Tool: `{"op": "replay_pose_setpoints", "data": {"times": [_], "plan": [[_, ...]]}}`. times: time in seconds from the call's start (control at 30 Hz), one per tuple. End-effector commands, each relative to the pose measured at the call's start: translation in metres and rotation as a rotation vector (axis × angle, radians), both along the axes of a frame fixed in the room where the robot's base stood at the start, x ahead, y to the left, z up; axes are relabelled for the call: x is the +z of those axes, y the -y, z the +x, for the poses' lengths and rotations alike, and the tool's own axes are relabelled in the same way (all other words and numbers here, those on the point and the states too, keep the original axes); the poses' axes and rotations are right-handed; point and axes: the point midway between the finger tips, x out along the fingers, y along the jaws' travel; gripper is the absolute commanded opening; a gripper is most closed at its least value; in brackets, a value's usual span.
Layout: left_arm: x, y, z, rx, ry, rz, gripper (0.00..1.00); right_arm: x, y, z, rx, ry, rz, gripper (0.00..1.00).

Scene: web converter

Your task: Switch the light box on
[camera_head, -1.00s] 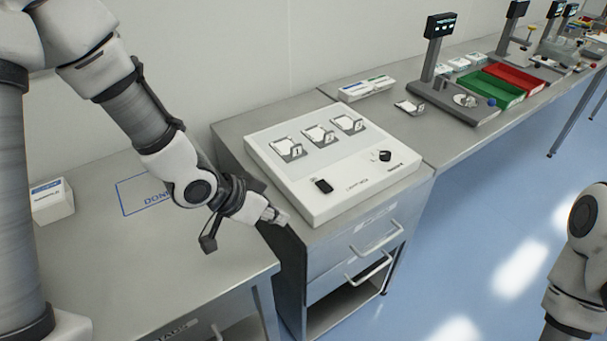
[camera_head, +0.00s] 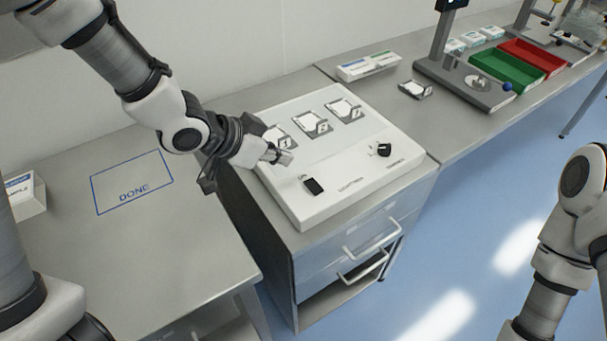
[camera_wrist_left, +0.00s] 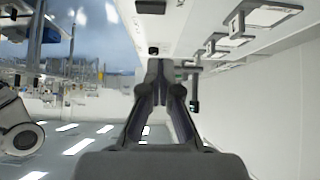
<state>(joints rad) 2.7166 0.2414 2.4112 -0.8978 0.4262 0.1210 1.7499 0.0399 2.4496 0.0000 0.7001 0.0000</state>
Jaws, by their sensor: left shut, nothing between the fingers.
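The light box (camera_head: 350,166) is a white, slightly sloped panel on a grey cabinet top in the middle of the head view. A black rocker switch (camera_head: 313,186) sits near its front left corner, and a black knob (camera_head: 384,150) is farther right. My left gripper (camera_head: 284,157) is shut and empty over the left part of the panel, behind and left of the switch. I cannot tell whether it touches the panel. The left wrist view shows its closed fingers (camera_wrist_left: 160,70) with the panel above them. My right gripper is out of view.
Three small card holders (camera_head: 318,125) stand along the back of the panel. A bench with a green tray (camera_head: 505,70), a red tray (camera_head: 533,57) and a stand lies beyond. The left table (camera_head: 140,260) has a clear DONE outline and a white box (camera_head: 24,196).

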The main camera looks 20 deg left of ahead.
Motion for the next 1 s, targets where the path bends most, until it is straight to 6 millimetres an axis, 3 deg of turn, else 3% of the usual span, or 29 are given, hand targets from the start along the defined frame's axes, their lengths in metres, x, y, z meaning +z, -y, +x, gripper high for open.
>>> {"op": "replay_pose_setpoints", "data": {"times": [0.33,0.5,0.67,1.0], "plan": [[-0.054,0.034,0.041,-0.004,-0.003,0.003,0.00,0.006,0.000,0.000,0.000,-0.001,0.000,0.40],[-0.082,0.032,0.040,0.001,-0.004,-0.002,0.00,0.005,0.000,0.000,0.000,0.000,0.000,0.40],[-0.091,0.032,0.040,0.001,0.000,-0.001,0.00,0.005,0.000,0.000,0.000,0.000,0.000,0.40],[-0.089,0.031,0.041,0.000,-0.009,-0.013,0.00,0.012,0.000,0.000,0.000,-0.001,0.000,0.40]]}}
